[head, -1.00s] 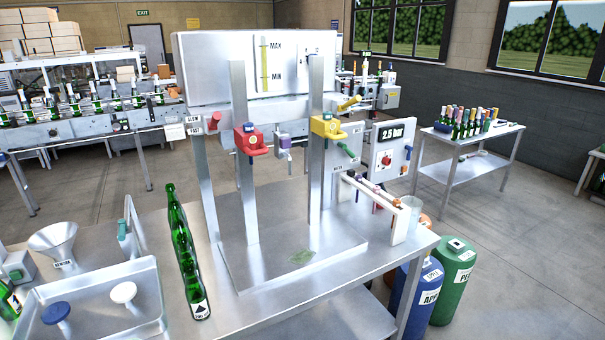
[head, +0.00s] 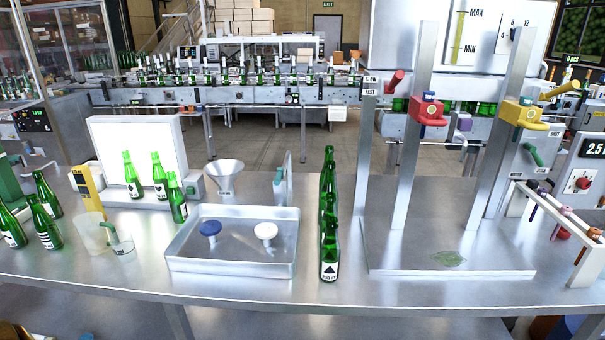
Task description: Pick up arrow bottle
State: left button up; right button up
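A green glass bottle with a white label bearing a black upward arrow or triangle (head: 329,258) stands upright on the metal table. It is the front one of a close row of green bottles (head: 330,185) running away from me. The bottles overlap, so how many there are and whether they touch cannot be told. Neither of my grippers is in view.
A metal tray (head: 190,262) with blue and white knobs lies left of the row. A steel stand (head: 388,225) with red (head: 430,110) and yellow (head: 524,114) taps stands right. A funnel (head: 224,175), beaker (head: 93,235) and several bottles (head: 45,228) are further left.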

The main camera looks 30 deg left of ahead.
aim_at(179, 208)
jog(key=u, duration=1.9)
